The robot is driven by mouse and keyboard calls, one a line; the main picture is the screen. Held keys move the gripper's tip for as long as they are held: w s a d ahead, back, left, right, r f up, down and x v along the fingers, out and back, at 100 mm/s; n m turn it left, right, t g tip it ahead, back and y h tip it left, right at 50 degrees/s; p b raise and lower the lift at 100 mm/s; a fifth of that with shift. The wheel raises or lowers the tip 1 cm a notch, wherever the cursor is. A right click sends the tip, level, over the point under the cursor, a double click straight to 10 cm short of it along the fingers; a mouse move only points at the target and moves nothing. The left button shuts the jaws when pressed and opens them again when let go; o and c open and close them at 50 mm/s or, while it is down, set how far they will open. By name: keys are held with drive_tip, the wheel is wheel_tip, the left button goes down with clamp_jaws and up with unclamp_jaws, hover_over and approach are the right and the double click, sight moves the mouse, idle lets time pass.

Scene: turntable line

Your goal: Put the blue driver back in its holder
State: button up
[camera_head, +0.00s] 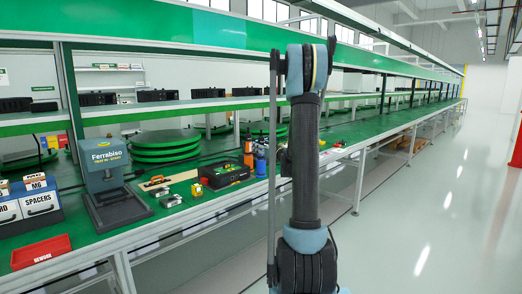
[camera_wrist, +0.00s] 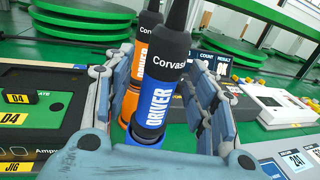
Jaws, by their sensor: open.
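The blue driver (camera_wrist: 155,95), black with a blue label, stands nearly upright between my gripper's fingers in the wrist view. Its lower end meets a blue ring-shaped holder (camera_wrist: 147,141); how deep it sits is hidden by my gripper. My gripper (camera_wrist: 150,92) is open, with one finger on each side of the driver. An orange driver (camera_wrist: 137,58) stands just behind it, in an orange holder. In the head view the blue driver (camera_head: 260,160) shows on the green bench left of my arm; my gripper is hidden there.
A black case (camera_wrist: 35,105) lies left of the drivers, also seen in the head view (camera_head: 222,174). A white device (camera_wrist: 282,105) stands to the right.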

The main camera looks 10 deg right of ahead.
drive_tip(key=v, duration=1.2)
drive_tip(key=s+a+f+n+g, duration=0.35)
drive_tip(key=s+a+n, duration=0.35)
drive_tip(key=s+n, duration=0.25)
drive_tip(key=s+a+f+n+g, duration=0.2)
drive_tip(key=s+a+n+g, duration=0.35)
drive_tip(key=s+n, duration=0.4)
drive_tip(key=s+d+f+n+g+h, duration=0.1)
drive_tip(key=s+d+f+n+h, duration=0.1)
drive_tip(key=s, duration=0.6)
drive_tip(key=s+d+f+n+g+h, duration=0.2)
drive_tip(key=s+f+n, duration=0.3)
drive_tip(key=s, duration=0.4)
drive_tip(key=s+d+f+n+g+h, duration=0.2)
drive_tip(key=s+n, duration=0.3)
drive_tip(key=s, duration=0.4)
drive_tip(key=shift+d+f+n+h, duration=0.3)
drive_tip(key=shift+d+f+h, duration=0.3)
drive_tip(key=shift+f, duration=0.3)
